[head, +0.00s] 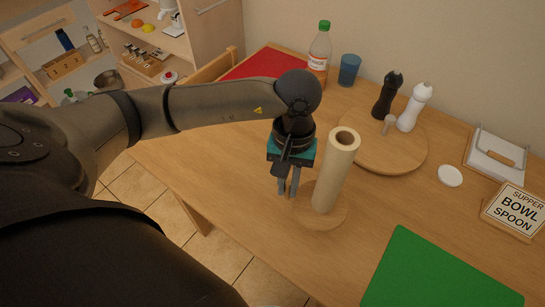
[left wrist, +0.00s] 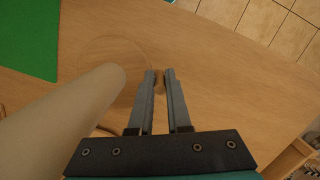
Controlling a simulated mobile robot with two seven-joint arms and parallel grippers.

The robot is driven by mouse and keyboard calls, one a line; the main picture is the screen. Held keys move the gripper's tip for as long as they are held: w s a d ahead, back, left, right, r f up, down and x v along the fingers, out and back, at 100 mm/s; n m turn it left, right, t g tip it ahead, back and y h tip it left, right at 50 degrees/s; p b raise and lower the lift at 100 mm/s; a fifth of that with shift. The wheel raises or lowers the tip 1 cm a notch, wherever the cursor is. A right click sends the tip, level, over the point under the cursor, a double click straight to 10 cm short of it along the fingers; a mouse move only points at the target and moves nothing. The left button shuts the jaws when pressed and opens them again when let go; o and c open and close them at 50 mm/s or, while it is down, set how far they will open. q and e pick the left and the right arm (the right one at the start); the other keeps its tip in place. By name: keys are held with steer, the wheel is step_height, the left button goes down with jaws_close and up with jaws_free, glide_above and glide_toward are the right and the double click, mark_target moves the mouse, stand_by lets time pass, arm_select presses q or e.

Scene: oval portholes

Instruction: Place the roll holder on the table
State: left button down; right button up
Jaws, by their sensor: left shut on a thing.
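The roll holder has a round wooden base (head: 330,217) and carries an upright pale paper roll (head: 335,172). It is at the near edge of the wooden table (head: 232,138); I cannot tell whether the base touches the tabletop. My left gripper (head: 288,192) points down at the left side of the roll. In the left wrist view, its fingers (left wrist: 160,75) are closed around a small wooden part of the holder beside the roll (left wrist: 65,108). The fingers and roll hide part of the base. My right gripper is not in view.
A round wooden board (head: 375,152) with black (head: 387,97) and white (head: 414,107) mills stands behind the roll. A green mat (head: 440,275) lies at front right, a sign (head: 515,210) at right. A bottle (head: 319,55) and blue cup (head: 349,70) stand at the back.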

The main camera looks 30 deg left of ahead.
arm_select(q)
steer(key=w+a+r+n+t+b, duration=0.15)
steer(key=w+r+n, duration=0.3)
steer(key=n, duration=1.05)
steer(key=w+a+r+n+t+b, duration=0.1)
steer(key=w+r+n+t, duration=0.3)
steer(key=n, duration=1.2)
steer(key=f+b, duration=0.1)
steer(key=f, duration=0.5)
steer(key=f+g+b, duration=0.1)
steer(key=f+b, duration=0.1)
steer(key=f, duration=0.4)
steer(key=f+g+b, duration=0.1)
steer(key=f+b, duration=0.1)
steer(key=f, duration=0.5)
steer(key=shift+s+d+y, duration=0.2)
steer(key=shift+s+y, duration=0.1)
steer(key=shift+s, duration=0.1)
steer(key=shift+r, duration=0.1)
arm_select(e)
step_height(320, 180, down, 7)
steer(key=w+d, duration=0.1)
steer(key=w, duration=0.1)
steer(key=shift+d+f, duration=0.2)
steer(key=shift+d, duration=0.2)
